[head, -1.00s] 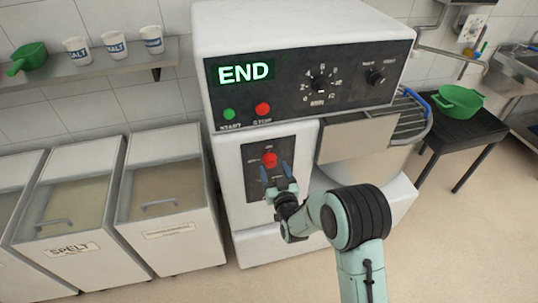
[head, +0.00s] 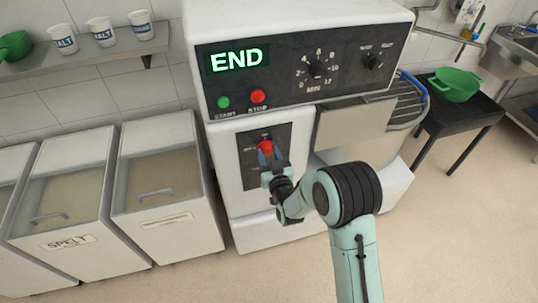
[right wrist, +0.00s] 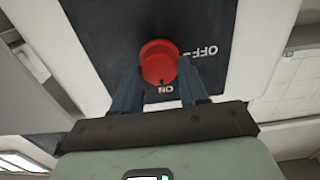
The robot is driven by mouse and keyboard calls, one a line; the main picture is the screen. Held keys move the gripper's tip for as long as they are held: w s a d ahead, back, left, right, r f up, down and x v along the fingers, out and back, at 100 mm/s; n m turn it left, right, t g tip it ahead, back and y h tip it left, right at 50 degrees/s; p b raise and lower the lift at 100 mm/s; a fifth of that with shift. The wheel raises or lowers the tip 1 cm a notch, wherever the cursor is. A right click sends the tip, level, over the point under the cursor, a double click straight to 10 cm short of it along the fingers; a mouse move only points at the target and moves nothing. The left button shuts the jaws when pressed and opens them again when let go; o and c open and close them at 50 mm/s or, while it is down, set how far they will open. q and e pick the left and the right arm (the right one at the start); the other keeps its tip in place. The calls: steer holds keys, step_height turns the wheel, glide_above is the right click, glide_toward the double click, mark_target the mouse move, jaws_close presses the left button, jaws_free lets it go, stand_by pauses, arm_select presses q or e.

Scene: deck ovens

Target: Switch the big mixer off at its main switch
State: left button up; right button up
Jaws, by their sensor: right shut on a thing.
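The big mixer (head: 230,165) is a white machine with a black control panel whose display reads END. Its main switch is a red round knob (head: 266,147) on a dark plate (head: 248,154) below the panel. The knob also shows large in the right wrist view (right wrist: 158,60), with OFF and ON lettering on the plate; its exact pointing is hard to tell. My right gripper (head: 267,155) has its blue fingers on either side of the knob and is shut on it. In the right wrist view the fingertips (right wrist: 158,82) flank the knob. My left gripper is out of view.
Green START (head: 223,102) and red STOP (head: 258,96) buttons sit above the switch. The mixer's bowl (head: 395,115) and guard are to its right. Flour bins (head: 165,200) stand at left. A black table (head: 460,118) holds a green colander (head: 455,85).

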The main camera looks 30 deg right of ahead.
steer(key=shift+n+b, duration=0.6)
steer(key=shift+n, duration=0.2)
steer(key=shift+a+n+b, duration=0.1)
steer(key=shift+n+b, duration=0.55)
steer(key=shift+n, duration=0.55)
steer(key=n, duration=0.2)
steer(key=shift+n+b, duration=0.35)
steer(key=shift+n, duration=0.05)
steer(key=n, duration=0.2)
steer(key=shift+w+n, duration=0.1)
steer(key=shift+n, duration=0.3)
steer(key=n, duration=0.3)
steer(key=shift+a, duration=0.1)
steer(key=n, duration=0.5)
steer(key=shift+p, duration=0.35)
